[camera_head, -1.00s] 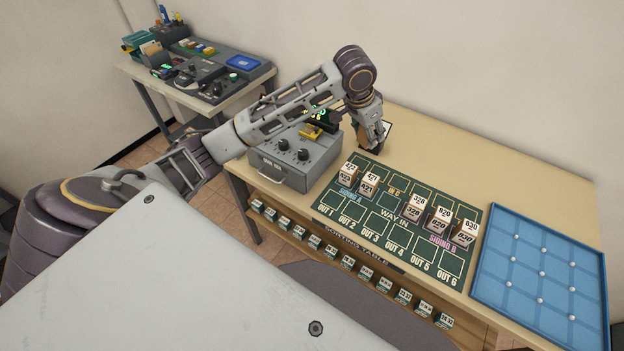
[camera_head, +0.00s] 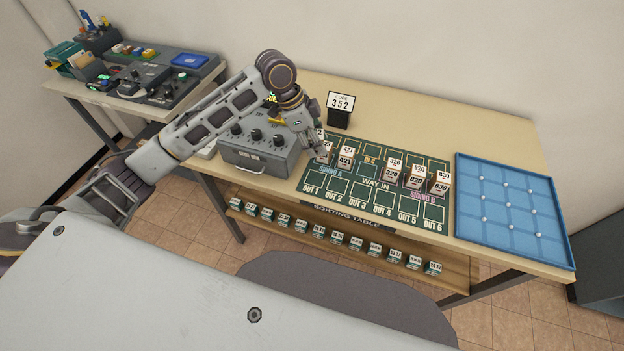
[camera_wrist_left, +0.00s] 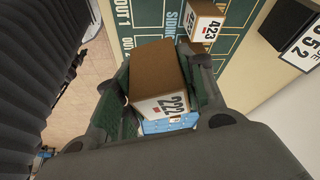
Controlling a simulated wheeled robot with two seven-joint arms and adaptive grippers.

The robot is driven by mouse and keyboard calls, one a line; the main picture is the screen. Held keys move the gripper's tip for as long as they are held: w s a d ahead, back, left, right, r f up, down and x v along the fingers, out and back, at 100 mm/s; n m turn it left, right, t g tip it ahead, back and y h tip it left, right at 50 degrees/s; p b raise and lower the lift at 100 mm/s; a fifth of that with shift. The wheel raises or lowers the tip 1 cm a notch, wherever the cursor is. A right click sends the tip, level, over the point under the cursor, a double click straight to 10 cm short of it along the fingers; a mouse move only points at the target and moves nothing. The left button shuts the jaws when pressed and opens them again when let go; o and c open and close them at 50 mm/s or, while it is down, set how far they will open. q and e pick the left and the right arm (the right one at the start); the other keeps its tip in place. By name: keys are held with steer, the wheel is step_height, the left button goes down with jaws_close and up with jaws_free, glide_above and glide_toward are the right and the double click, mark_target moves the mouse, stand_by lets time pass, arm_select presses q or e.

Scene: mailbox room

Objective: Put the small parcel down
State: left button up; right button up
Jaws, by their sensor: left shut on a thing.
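My left gripper (camera_head: 317,150) is low over the left end of the green sorting mat (camera_head: 384,212). In the wrist view, its two fingers (camera_wrist_left: 162,88) are shut on a small brown parcel (camera_wrist_left: 155,68) with a white label that seems to read 222. The held parcel is near the printed OUT 1 and SIDING lettering. Whether its bottom touches the mat cannot be told. In the head view, the gripper partly hides the parcels at that end. My right gripper is not in view.
Several parcels stand on the mat's right half, among them the 830 one (camera_head: 440,184). The mat's front OUT squares look clear.

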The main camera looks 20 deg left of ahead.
arm_select(q)
steer(key=shift+s+d+m+g, duration=0.1)
steer(key=shift+d+m+g, duration=0.15)
steer(key=shift+m, duration=0.55)
steer(key=shift+a+m+g, duration=0.1)
steer(key=shift+m+g, duration=0.25)
steer(key=shift+m, duration=0.55)
step_height(320, 180, down, 6)
steer(key=shift+f, duration=0.15)
steer(key=shift+f+p, duration=0.3)
steer(key=shift+f, duration=1.55)
steer(key=shift+f, duration=0.6)
